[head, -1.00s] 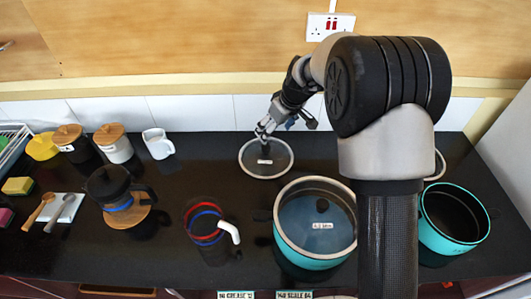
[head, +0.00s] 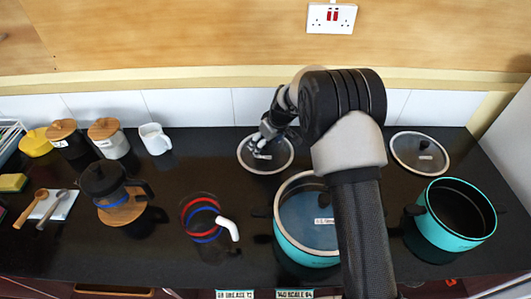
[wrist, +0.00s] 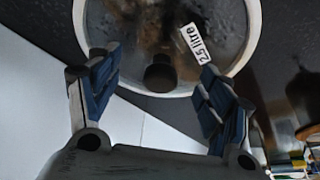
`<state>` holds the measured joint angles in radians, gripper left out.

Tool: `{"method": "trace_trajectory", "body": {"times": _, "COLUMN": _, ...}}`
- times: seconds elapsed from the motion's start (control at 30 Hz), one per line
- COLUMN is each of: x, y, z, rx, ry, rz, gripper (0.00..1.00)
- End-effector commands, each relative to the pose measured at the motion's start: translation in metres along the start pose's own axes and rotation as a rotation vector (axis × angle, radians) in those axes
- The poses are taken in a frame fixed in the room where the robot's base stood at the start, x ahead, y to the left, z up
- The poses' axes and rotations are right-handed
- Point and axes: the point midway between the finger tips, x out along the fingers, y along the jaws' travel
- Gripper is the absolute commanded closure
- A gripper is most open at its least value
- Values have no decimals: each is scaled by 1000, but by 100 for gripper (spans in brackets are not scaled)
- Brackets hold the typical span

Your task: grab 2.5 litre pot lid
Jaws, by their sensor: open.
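The 2.5 litre pot lid (head: 283,163) lies flat on the dark counter near the back wall. It is round glass with a pale rim. The wrist view shows this lid (wrist: 222,20) with its white "2.5 litre" label and its dark round knob (wrist: 160,75). My gripper (head: 262,138) is above the lid, open and empty. In the wrist view its blue-padded fingers stand apart, one to each side of the knob, with no contact visible. The gripper partly hides the lid in the head view.
A teal pot with a lid (head: 290,238) stands in front, partly behind my arm. An open teal pot (head: 455,214) and another glass lid (head: 419,152) are at right.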

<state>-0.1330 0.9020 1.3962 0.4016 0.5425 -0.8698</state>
Motion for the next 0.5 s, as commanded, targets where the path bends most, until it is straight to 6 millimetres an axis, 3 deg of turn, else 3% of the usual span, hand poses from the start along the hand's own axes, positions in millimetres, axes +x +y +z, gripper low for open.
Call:
{"method": "trace_trajectory", "body": {"times": 0.2, "x": 0, "y": 0, "z": -1, "rx": 0, "ry": 2, "rz": 1, "gripper": 28}}
{"method": "trace_trajectory", "body": {"times": 0.5, "x": 0, "y": 0, "z": -1, "rx": 0, "ry": 1, "rz": 1, "gripper": 48}}
